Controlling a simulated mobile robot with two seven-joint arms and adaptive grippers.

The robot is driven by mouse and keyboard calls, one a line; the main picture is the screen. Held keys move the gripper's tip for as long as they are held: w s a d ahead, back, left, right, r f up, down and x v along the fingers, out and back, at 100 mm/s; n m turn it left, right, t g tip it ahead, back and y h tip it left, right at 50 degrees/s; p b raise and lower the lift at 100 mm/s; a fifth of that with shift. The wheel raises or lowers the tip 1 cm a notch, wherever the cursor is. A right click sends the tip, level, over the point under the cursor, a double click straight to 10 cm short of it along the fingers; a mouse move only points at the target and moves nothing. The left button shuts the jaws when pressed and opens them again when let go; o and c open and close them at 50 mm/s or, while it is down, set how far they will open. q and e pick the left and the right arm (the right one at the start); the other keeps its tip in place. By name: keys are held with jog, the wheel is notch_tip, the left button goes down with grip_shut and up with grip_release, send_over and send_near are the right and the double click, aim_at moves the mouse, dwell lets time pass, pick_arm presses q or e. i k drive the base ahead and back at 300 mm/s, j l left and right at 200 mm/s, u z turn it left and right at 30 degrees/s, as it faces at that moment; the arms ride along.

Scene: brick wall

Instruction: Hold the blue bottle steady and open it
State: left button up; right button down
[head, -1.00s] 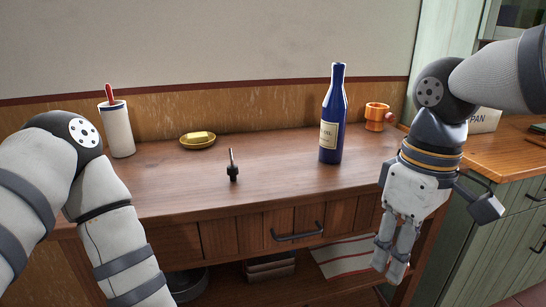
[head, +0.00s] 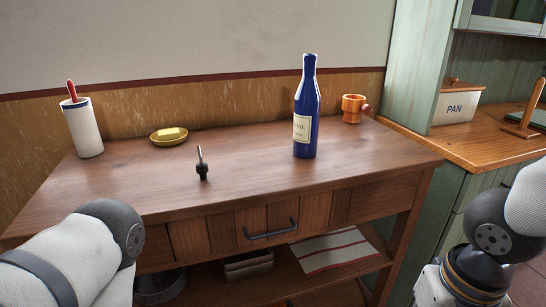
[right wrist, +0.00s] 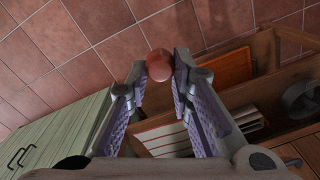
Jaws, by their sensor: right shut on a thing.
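The blue bottle (head: 306,118) stands upright on the wooden table, with a pale label on its front. No gripper touches it. My right gripper (right wrist: 159,70) shows in the right wrist view, its fingers closed on a small reddish-brown round piece (right wrist: 159,65) that may be a stopper; I cannot tell for sure. It is over the floor by the table's lower shelf, away from the bottle. In the head view only part of my right arm shows at the lower right. My left arm shows at the lower left, with its gripper out of frame.
The table front is clear.

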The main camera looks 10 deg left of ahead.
aim_at(308, 100)
jog(key=i+l+u, duration=0.1)
jog(key=l+u, duration=0.15)
jog(key=u, duration=0.2)
jog(key=i+l+u, duration=0.1)
jog(key=l+u, duration=0.15)
jog(key=u, duration=0.15)
jog(key=l+u, duration=0.3)
jog(key=u, duration=0.15)
